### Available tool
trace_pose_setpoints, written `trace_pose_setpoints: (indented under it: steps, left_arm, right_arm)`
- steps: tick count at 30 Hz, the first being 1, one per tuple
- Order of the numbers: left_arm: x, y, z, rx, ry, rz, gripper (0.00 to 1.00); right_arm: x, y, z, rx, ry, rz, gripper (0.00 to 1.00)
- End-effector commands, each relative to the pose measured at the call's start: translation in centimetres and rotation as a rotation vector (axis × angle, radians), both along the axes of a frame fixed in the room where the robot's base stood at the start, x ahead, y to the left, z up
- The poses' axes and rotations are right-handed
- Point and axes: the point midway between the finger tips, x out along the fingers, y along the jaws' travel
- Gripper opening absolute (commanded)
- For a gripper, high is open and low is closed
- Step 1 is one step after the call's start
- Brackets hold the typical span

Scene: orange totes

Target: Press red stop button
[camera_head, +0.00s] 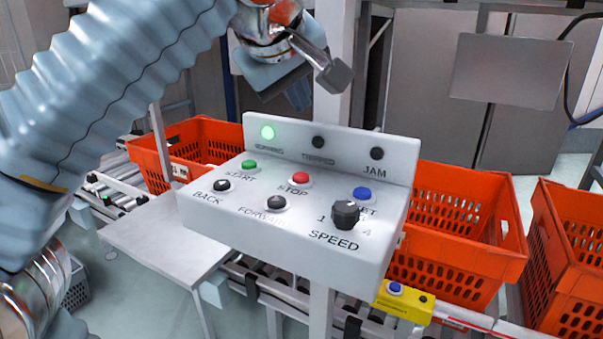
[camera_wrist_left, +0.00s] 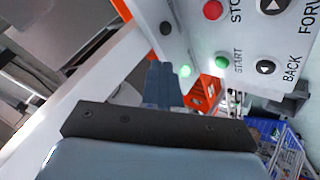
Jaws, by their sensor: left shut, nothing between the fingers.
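The red stop button (camera_head: 300,179) sits in the middle of the top row on the white control panel (camera_head: 365,262), between the green start button (camera_head: 249,165) and a blue button (camera_head: 362,194). My left gripper (camera_head: 336,76) is shut and empty, raised above and behind the panel's upright back plate, apart from the button. In the left wrist view the red button (camera_wrist_left: 212,10) shows at the top edge, with the green button (camera_wrist_left: 222,62) below it. My right gripper is not in view.
The green RUNNING lamp (camera_head: 268,133) is lit; the TRIPPED (camera_head: 318,142) and JAM (camera_head: 377,153) lamps are dark. A black speed knob (camera_head: 345,214) stands up at the panel's front right. Orange totes (camera_head: 455,258) stand behind and right. A yellow button box (camera_head: 404,301) is below.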

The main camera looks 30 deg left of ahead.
Motion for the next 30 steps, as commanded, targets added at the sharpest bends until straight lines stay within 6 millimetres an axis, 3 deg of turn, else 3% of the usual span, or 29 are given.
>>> trace_pose_setpoints:
  steps: [8, 10, 15, 21, 30]
  left_arm:
    - [-0.1, 0.0, -3.4, 0.000, 0.002, 0.001, 0.00]
    - [0.0, 0.1, -5.2, -0.001, 0.001, 0.001, 0.00]
    - [0.0, 0.0, -7.2, -0.001, 0.001, 0.001, 0.00]
    - [0.0, 0.0, -8.3, -0.001, 0.001, 0.001, 0.00]
    - [0.0, 0.0, -8.4, -0.001, 0.001, -0.001, 0.00]
  right_arm:
    - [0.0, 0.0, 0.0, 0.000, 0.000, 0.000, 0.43]
    - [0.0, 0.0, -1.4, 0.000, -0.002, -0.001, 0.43]
    - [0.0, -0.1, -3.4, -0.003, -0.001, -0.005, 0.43]
    - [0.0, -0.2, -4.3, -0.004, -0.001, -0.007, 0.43]
    - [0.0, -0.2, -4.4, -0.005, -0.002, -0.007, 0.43]
